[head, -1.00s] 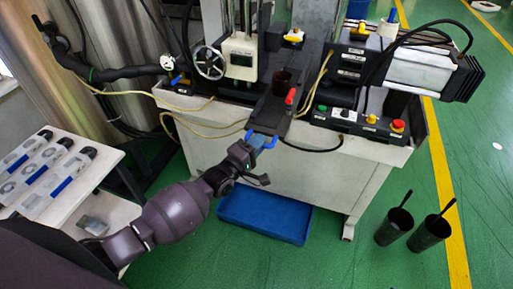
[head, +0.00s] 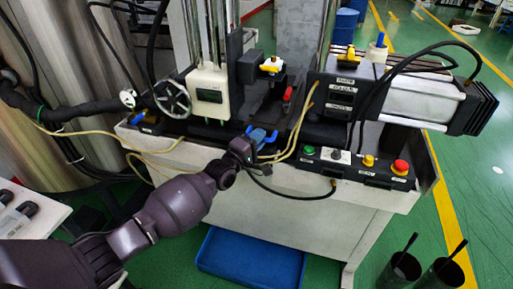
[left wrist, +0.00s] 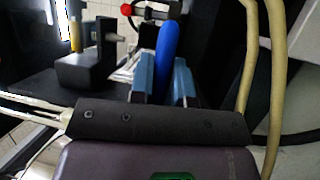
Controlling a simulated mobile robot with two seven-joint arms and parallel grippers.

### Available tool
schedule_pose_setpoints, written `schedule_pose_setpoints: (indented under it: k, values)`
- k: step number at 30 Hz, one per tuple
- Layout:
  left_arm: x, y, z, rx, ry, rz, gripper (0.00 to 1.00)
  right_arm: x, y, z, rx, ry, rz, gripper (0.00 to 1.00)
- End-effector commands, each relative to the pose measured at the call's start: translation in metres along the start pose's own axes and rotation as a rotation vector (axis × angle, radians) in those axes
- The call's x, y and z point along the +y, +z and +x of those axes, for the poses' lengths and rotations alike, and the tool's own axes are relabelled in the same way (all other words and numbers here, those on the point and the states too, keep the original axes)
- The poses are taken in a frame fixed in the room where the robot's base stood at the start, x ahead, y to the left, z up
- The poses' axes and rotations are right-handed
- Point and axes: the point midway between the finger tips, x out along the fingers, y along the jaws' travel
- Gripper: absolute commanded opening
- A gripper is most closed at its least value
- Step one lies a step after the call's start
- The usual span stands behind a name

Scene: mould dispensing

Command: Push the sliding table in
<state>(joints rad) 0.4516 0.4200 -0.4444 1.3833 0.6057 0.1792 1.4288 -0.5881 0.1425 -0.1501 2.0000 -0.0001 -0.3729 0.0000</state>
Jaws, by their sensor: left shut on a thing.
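The sliding table (head: 268,112) is a dark narrow plate in the middle of the machine in the head view. My left gripper (head: 263,138), with blue fingers, is at its front end. In the left wrist view, a blue handle (left wrist: 168,48) stands upright between the two light-blue fingers of the left gripper (left wrist: 163,80), which is shut on it. A red-tipped lever (head: 287,94) is beside the table's right side. The gripper partly hides the table's front end. My right gripper is not in view.
A control box with a green button, a yellow one and a red one (head: 400,167) is to the right. Yellow hoses (head: 296,130) run close to the gripper's right. A blue bin (head: 250,262) lies below, and two dark cups (head: 400,272) stand on the floor.

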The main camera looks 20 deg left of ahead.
Motion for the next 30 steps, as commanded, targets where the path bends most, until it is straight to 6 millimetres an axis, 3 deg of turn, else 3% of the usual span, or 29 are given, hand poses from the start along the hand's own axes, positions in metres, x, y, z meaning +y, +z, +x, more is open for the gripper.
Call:
schedule_pose_setpoints:
  k: [1,5,13,22,23,24,27,30]
  values:
    - [-0.007,-0.002,0.005,0.001,-0.002,-0.002,0.00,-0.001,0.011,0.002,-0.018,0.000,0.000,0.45]
    - [-0.007,-0.007,0.015,0.001,-0.002,-0.002,0.00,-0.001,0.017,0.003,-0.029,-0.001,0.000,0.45]
    - [-0.005,-0.011,0.024,0.001,-0.001,-0.001,0.00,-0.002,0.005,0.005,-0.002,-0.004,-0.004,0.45]
    - [-0.003,-0.011,0.025,0.002,0.001,0.001,0.00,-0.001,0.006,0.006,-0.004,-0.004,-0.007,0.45]
    - [-0.003,-0.011,0.025,0.002,0.001,0.001,0.21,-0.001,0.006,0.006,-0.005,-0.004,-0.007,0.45]
    - [-0.003,-0.011,0.025,0.002,0.001,0.001,0.28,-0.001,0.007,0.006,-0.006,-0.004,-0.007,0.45]
    - [-0.004,-0.011,0.025,0.001,0.001,0.001,0.41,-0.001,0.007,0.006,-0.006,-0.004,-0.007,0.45]
    - [-0.004,-0.011,0.024,0.001,0.000,0.000,0.41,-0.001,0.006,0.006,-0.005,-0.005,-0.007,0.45]
